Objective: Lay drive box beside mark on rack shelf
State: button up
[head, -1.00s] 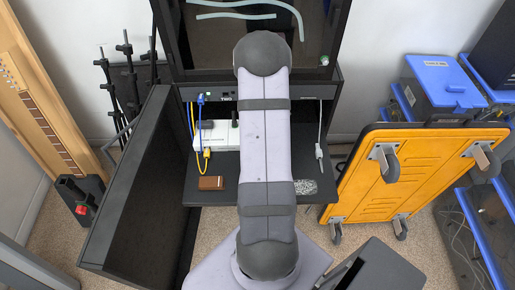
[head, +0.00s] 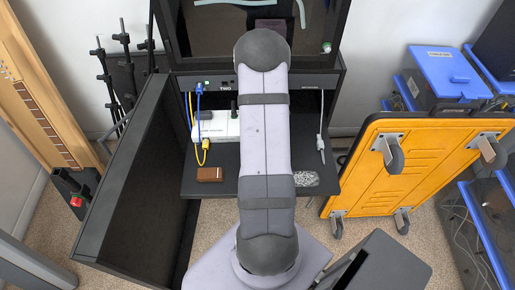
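A small brown box (head: 210,174), perhaps the drive box, lies flat on the black rack shelf (head: 222,187) near its front edge, left of my arm. A grey speckled patch (head: 305,179), which may be the mark, lies near the shelf's front right, partly beside my arm. The two are well apart, with my arm crossing the picture between them. My gripper is not visible; my arm rises up the middle and hides part of the shelf.
A white power strip (head: 218,125) with blue and yellow cables (head: 200,140) stands at the back of the shelf. A grey cable (head: 321,135) hangs at right. An open black cabinet door (head: 130,180) is at left, and an orange wheeled board (head: 400,180) is at right.

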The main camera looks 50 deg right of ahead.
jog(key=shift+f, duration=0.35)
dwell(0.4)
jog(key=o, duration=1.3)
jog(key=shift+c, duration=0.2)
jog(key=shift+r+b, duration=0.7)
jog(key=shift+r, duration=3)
